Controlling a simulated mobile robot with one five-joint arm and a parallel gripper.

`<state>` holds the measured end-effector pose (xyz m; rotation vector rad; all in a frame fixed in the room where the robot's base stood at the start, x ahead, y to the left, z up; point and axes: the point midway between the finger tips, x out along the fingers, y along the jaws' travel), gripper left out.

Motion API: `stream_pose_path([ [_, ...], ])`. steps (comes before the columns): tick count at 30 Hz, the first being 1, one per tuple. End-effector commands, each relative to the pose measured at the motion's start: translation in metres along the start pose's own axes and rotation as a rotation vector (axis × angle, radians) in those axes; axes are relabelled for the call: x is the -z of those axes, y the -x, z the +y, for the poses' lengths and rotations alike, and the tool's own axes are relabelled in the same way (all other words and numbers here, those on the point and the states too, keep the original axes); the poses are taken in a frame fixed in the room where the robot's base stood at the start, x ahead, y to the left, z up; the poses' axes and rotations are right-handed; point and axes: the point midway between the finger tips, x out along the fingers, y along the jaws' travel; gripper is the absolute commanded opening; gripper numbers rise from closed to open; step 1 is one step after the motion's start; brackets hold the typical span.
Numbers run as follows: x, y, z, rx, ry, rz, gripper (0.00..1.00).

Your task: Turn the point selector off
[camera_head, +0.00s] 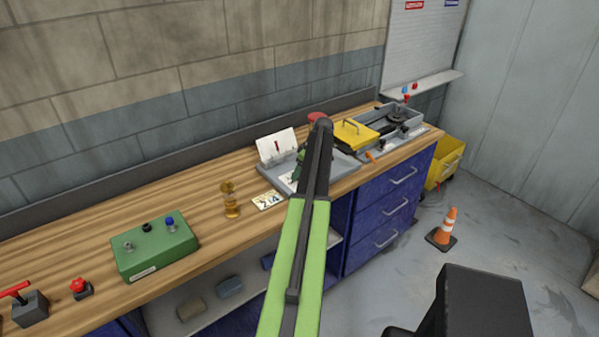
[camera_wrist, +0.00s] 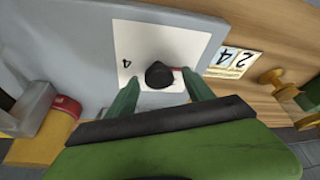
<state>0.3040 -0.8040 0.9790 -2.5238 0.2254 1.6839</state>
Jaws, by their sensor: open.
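What looks like the point selector is a dark round knob (camera_wrist: 159,74) on a white plate (camera_wrist: 135,40) with a "4" printed on it, in the wrist view. A small red mark shows beside the knob, on its right; I cannot tell what setting it stands at. My gripper (camera_wrist: 162,80) is open, its two green fingertips on either side of the knob with gaps visible. I cannot tell how far above the plate they are. In the head view my arm covers the knob; a corner of the plate (camera_head: 289,179) shows on the grey tray (camera_head: 345,165).
A white upright card (camera_head: 277,146) stands behind. A yellow lid (camera_head: 355,132) is to the right, a green switch box (camera_head: 155,250) far left. An orange cone (camera_head: 448,228) stands on the floor.

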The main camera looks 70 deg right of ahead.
Motion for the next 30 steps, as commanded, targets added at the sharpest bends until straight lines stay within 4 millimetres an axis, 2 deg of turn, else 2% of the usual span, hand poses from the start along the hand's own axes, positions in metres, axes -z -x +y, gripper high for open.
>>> stream_pose_path([
  [5,0.001,0.013,0.000,0.000,-0.001,-0.001,0.61],
  [8,0.002,0.029,0.000,-0.001,-0.001,0.000,0.61],
  [24,0.005,0.155,-0.001,0.000,-0.001,0.000,0.61],
  [27,0.004,0.170,-0.001,0.000,-0.001,0.001,0.61],
  [30,0.002,0.176,-0.001,0.000,0.000,0.001,0.61],
])
